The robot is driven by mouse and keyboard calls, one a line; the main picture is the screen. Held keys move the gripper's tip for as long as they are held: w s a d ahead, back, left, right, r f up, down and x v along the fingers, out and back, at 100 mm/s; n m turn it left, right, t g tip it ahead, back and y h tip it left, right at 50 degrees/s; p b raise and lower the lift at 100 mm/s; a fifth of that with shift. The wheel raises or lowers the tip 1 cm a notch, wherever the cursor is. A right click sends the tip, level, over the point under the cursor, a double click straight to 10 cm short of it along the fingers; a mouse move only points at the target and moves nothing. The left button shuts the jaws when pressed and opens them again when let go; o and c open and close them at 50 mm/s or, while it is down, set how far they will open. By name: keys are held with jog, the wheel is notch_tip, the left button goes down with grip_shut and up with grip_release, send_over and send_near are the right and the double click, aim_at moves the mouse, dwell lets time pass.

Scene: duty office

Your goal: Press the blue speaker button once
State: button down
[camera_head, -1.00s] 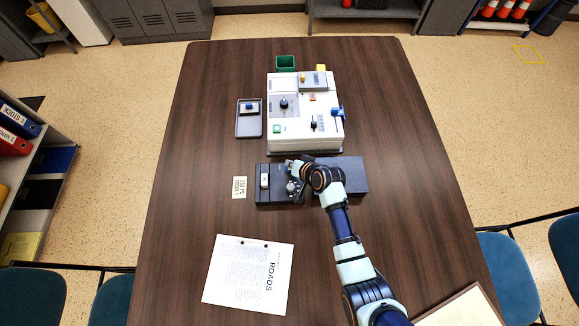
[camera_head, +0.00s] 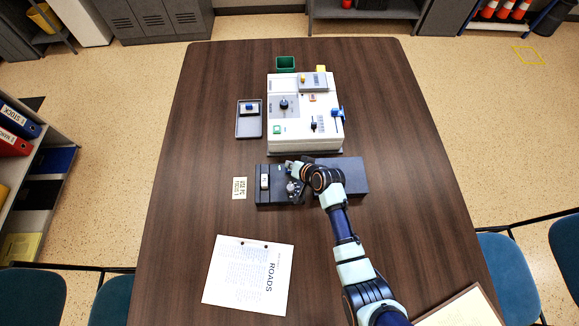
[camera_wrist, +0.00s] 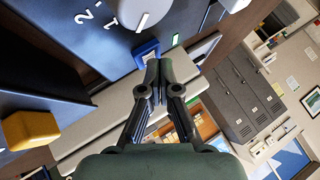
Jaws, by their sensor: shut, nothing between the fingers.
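The blue speaker button (camera_wrist: 147,49) shows in the wrist view as a blue-framed square on a dark desk unit, just beyond my fingertips. My gripper (camera_wrist: 158,64) is shut with nothing between its fingers, and its tips overlap the button's lower edge in that view. I cannot tell whether they touch it. In the head view my gripper (camera_head: 290,164) is over the back edge of the dark unit (camera_head: 277,199), and the button is hard to make out there. A pale dial knob (camera_wrist: 150,12) with the marks 1 and 2 sits beside the button.
A white machine (camera_head: 300,132) with knobs and a blue lever stands close behind. A dark tray (camera_head: 249,132) holds a small blue-topped item. A paper sheet (camera_head: 248,276) lies in front, with clear table around it.

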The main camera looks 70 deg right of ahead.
jog(key=shift+r+p, duration=0.4)
jog(key=shift+r, duration=0.15)
notch_tip(320, 180, up, 5)
jog(key=p, duration=0.5)
jog(key=shift+r, duration=0.1)
dwell(0.6)
